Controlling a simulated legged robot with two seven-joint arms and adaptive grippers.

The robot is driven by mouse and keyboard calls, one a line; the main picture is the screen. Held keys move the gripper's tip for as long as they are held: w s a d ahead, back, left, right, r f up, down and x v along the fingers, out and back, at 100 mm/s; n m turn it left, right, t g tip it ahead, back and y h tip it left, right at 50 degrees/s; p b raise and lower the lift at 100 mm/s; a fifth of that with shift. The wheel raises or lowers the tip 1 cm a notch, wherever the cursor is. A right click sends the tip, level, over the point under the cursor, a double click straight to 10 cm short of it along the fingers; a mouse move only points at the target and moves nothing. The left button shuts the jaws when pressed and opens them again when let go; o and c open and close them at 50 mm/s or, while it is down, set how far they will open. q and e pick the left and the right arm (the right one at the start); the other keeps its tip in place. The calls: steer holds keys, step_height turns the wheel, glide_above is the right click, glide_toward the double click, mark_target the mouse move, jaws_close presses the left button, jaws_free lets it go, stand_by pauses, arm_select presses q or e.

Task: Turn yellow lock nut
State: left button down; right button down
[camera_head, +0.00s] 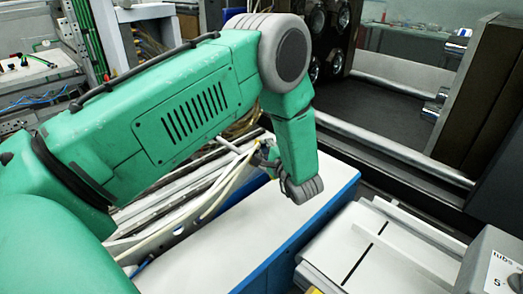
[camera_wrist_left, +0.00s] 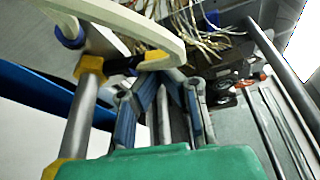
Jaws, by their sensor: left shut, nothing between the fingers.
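A yellow lock nut (camera_wrist_left: 90,67) sits around a grey metal rod (camera_wrist_left: 80,120) in the left wrist view, with a black part beside it. A second yellow piece (camera_wrist_left: 55,168) shows lower on the same rod. My left gripper (camera_wrist_left: 160,78), with blue-padded fingers, is shut and empty just right of the nut. I cannot tell whether it touches the nut or the black part. In the head view my left gripper (camera_head: 264,154) shows small, partly hidden by my own wrist. I cannot make out the lock nut there. My right gripper is not in view.
A pale curved band (camera_wrist_left: 125,25) passes over the rod's upper end. In the head view a white-topped blue machine (camera_head: 245,225) lies below my forearm, and a light grey unit (camera_head: 385,255) stands right of it. Metal rails (camera_head: 390,150) and a dark cabinet are behind.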

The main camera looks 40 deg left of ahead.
arm_select(q)
steer(key=shift+s+a+r+n+p, duration=0.15)
steer(key=shift+s+n+p, duration=0.15)
steer(key=shift+s+n, duration=0.4)
stand_by(0.4)
steer(key=shift+w+r, duration=0.1)
